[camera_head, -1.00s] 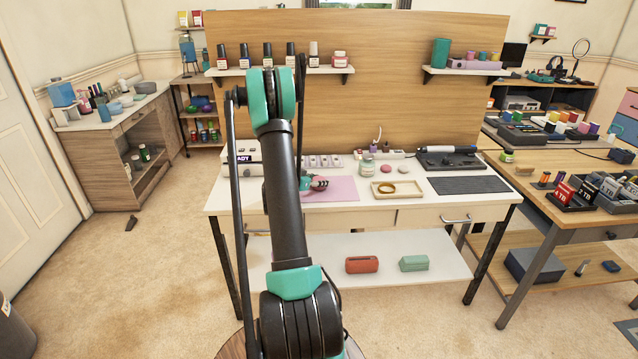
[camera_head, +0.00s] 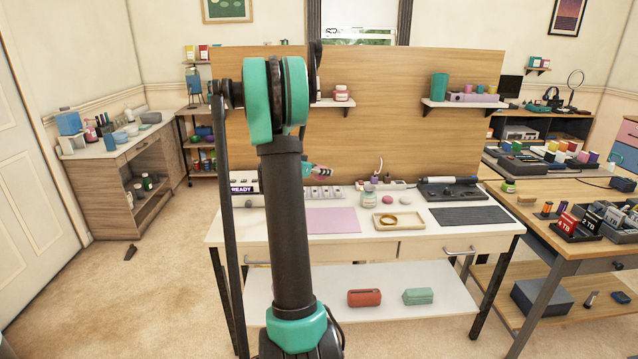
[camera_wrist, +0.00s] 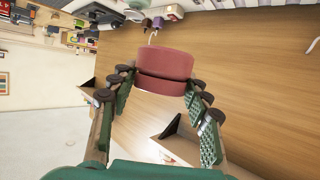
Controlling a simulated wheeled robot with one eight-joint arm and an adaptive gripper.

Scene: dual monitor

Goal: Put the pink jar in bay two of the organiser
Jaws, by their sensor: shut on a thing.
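My gripper (camera_wrist: 160,88) is shut on a dusky pink jar (camera_wrist: 165,62) in the wrist view, with a finger on each side of it. The jar shows as two stacked round parts. In the head view my gripper (camera_head: 318,171) is small and partly hidden by my arm, above the back of the white table. A pale unit with several bays (camera_head: 328,193), which looks like the organiser, stands below it at the table's back. My arm hides part of it, and I cannot read any bay numbers.
A wooden back panel (camera_head: 400,130) rises behind the table, with a shelf (camera_head: 330,104) bearing another pinkish jar (camera_head: 342,94). A glass jar (camera_head: 369,196), a tray with a ring (camera_head: 376,222) and a pink mat (camera_head: 333,221) are on the table.

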